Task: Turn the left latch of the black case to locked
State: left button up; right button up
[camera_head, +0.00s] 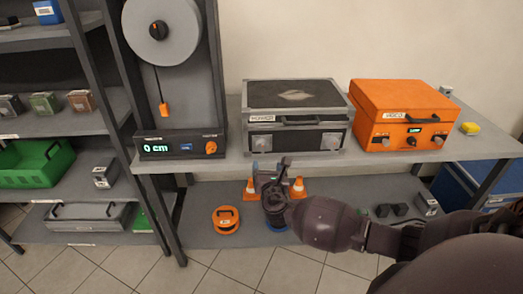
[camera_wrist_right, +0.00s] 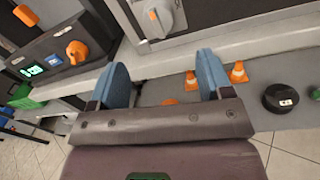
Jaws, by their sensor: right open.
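The black case (camera_head: 296,95) with grey edges stands shut on the grey bench, its front towards me. Its left latch (camera_head: 262,143) is a grey turning knob on a light square plate at the lower left of the front. In the right wrist view the left latch (camera_wrist_right: 162,17) shows close up with a small orange mark. Whether it is locked I cannot tell. The right latch (camera_head: 331,140) is at the lower right of the front. My right gripper (camera_head: 271,166) is open and empty, just below and in front of the left latch, apart from it. My left gripper is out of view.
An orange case (camera_head: 385,100) stands to the right of the black case. A device reading 0 cm (camera_head: 165,148) with an orange knob stands to the left. Orange cones (camera_head: 298,188) and an orange reel (camera_head: 226,219) are on the lower shelf. The bench edge lies near my right gripper.

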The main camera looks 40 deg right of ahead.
aim_at(263, 150)
jog(key=b+x, duration=0.1)
jog(key=x, duration=0.8)
jog(key=shift+a+f+b, duration=0.1)
jog(key=shift+f+b, duration=0.05)
jog(key=shift+b, duration=0.2)
jog(key=shift+w, duration=0.35)
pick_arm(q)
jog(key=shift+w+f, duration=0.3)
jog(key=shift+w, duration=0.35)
